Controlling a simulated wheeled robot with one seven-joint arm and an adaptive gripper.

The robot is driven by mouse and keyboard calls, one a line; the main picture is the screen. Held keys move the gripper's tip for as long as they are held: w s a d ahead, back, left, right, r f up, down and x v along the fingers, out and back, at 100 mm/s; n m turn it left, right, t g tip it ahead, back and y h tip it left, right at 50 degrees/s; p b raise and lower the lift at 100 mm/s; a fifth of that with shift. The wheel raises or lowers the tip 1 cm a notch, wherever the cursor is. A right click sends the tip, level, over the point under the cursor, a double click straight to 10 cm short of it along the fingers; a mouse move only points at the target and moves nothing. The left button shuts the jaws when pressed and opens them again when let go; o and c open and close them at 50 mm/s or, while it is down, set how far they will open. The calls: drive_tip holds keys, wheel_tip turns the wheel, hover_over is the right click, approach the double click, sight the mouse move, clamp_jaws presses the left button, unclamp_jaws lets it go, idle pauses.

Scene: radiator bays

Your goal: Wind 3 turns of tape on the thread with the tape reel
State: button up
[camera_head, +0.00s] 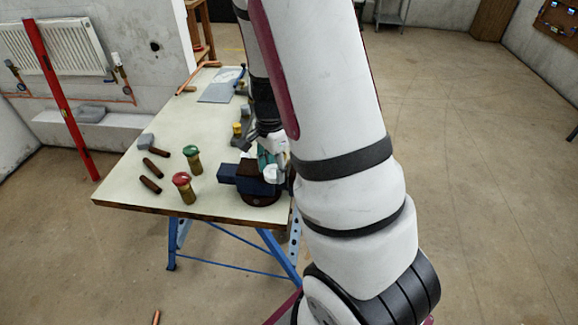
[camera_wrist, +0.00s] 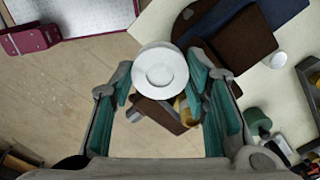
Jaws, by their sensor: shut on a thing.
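A white round tape reel (camera_wrist: 160,74) sits between the teal fingertips of my gripper (camera_wrist: 160,84) in the wrist view. The gripper is shut on it. In the head view my gripper (camera_head: 266,158) is low over the near right part of the bench, right beside a blue and brown vise (camera_head: 250,183). The vise also shows in the wrist view (camera_wrist: 236,46), up and right of the reel. The thread cannot be made out clearly. Whether tape lies on it, or the reel touches anything, I cannot tell.
The pale bench (camera_head: 128,182) carries a red-topped fitting (camera_head: 184,188), a green-topped fitting (camera_head: 192,160), several brown-handled tools and a grey block (camera_head: 145,141). A grey sheet (camera_head: 220,86) lies farther back. A red level (camera_head: 60,100) leans by the radiator (camera_head: 70,48). The right floor is clear.

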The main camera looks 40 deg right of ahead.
drive_tip(key=w, duration=0.2)
drive_tip(key=w+b, duration=0.1)
drive_tip(key=w, duration=0.1)
drive_tip(key=shift+a+f, duration=0.1)
drive_tip(key=shift+a, duration=0.2)
drive_tip(key=w, duration=0.1)
drive_tip(key=w+d+b, duration=0.1)
drive_tip(key=w, duration=0.1)
drive_tip(key=w+d+b, duration=0.1)
drive_tip(key=shift+w+d, duration=0.1)
drive_tip(key=shift+w, duration=0.05)
drive_tip(key=d, duration=0.1)
drive_tip(key=w+d+b, duration=0.1)
drive_tip(key=d, duration=0.1)
drive_tip(key=shift+w+d+b, duration=0.1)
drive_tip(key=shift+w+b, duration=0.2)
drive_tip(key=shift+b, duration=0.05)
drive_tip(key=s+d, duration=0.7)
drive_tip(key=d, duration=0.1)
drive_tip(key=s+p, duration=0.1)
drive_tip(key=s, duration=0.1)
drive_tip(key=s+a+p, duration=0.2)
drive_tip(key=s, duration=0.1)
drive_tip(key=shift+s+a+r, duration=0.25)
drive_tip(key=shift+s, duration=0.05)
wheel_tip(320, 180, up, 8)
drive_tip(key=p, duration=0.4)
drive_tip(key=shift+w+r, duration=0.15)
drive_tip(key=shift+w, duration=0.1)
drive_tip(key=shift+d, duration=0.1)
